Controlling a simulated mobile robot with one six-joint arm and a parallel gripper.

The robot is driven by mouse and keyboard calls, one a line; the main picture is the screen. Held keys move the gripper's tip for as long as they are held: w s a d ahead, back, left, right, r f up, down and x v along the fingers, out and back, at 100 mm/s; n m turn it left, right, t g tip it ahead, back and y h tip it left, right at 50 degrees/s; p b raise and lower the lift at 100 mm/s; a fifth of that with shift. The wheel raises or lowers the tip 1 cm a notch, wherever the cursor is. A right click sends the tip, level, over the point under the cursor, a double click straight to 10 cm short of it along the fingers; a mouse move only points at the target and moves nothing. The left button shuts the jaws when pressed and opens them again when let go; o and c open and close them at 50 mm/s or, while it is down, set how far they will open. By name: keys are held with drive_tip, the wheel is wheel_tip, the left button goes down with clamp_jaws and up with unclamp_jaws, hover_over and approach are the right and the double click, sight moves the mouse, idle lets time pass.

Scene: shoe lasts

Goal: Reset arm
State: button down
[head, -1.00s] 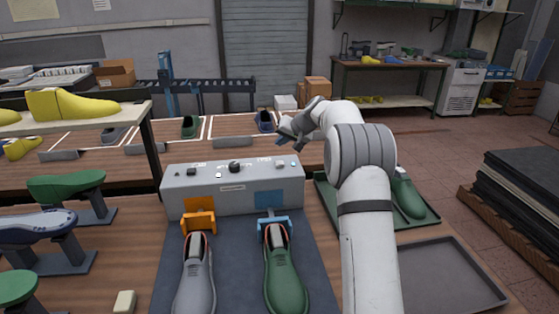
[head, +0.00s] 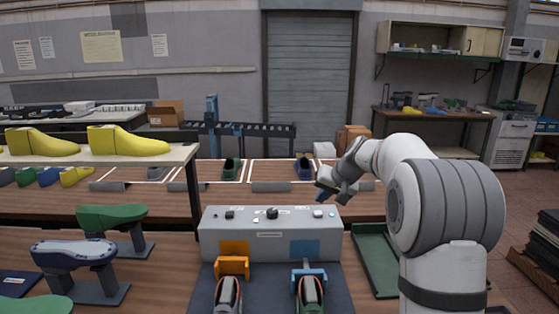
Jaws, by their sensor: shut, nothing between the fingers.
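My gripper (head: 325,188) is at the end of my white and grey arm, right of the picture's middle. It is shut with nothing between its fingers. It hangs in the air above the right end of the grey control box (head: 270,239). In front of the box, a shoe in an orange clamp (head: 233,266) stands on the left, and a green shoe (head: 309,292) in a blue clamp (head: 308,276) on the right. The lower parts of both shoes are cut off by the picture's bottom edge.
Yellow lasts (head: 127,140) stand on a raised shelf (head: 176,156) at the left. Green and blue lasts on stands sit below it. A green tray (head: 372,252) lies right of the box, partly behind my arm. Shoes stand in the lanes of the back bench (head: 330,209).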

drive_tip(key=s+r+g+h, duration=0.1)
drive_tip(key=s+g+h, duration=0.1)
drive_tip(key=s, duration=1.8)
drive_tip(key=s+f+h, duration=0.1)
drive_tip(key=s+f, duration=0.2)
drive_tip(key=s, duration=0.7)
drive_tip(key=s+d+f+n+g+h, duration=0.1)
drive_tip(key=s+f, duration=0.2)
drive_tip(key=s, duration=0.8)
drive_tip(key=shift+d+f, duration=0.25)
